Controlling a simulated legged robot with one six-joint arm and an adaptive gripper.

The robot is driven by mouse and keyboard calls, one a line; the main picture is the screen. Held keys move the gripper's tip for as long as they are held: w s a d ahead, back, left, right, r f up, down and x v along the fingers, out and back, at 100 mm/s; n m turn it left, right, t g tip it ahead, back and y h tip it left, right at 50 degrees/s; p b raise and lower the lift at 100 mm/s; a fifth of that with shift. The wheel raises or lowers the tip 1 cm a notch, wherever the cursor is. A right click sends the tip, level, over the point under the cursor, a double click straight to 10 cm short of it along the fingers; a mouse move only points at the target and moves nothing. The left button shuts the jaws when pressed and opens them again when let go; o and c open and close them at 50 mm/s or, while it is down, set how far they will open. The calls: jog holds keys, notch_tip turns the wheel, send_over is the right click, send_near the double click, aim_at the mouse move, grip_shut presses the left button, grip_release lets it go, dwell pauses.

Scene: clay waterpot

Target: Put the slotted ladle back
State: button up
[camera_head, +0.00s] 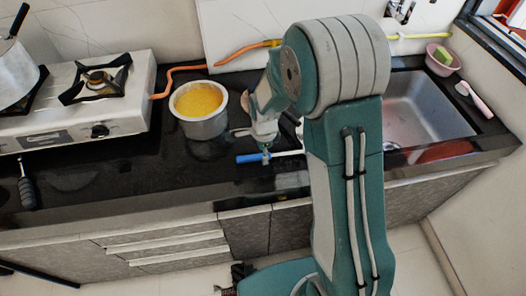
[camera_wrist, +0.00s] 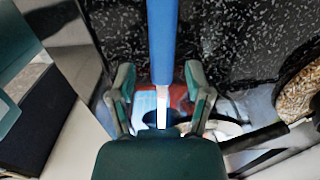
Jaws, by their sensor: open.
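A utensil with a blue handle (camera_head: 250,158) and a pale shaft, which looks like the slotted ladle, lies at the front of the black counter. Its far end is hidden behind my arm in the head view. My gripper (camera_head: 266,151) is right over it. In the wrist view my gripper (camera_wrist: 161,96) is open, with one finger on each side of the ladle's pale neck (camera_wrist: 162,108). The blue handle (camera_wrist: 162,40) runs up and away between the fingertips. I see a gap on both sides, and the ladle's head is not clear to see.
A pot of yellow food (camera_head: 200,122) stands left of my gripper. A gas stove (camera_head: 80,108) is further left, and a dark-handled tool (camera_head: 26,188) lies in front of it. A sink (camera_head: 425,105) is at right, with a pink bowl (camera_head: 443,60) behind it.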

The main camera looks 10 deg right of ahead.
notch_tip(320, 180, up, 13)
jog(key=s+d+r+n+t, duration=0.2)
jog(key=s+r+n, duration=0.4)
jog(key=s+n, duration=0.3)
jog(key=s+d+r+n+t, duration=0.3)
jog(key=s+r+n, duration=0.4)
jog(key=s, duration=0.5)
jog(key=shift+d+r+n+t, duration=0.25)
jog(key=shift+r+n+t, duration=0.05)
jog(key=shift+n, duration=0.7)
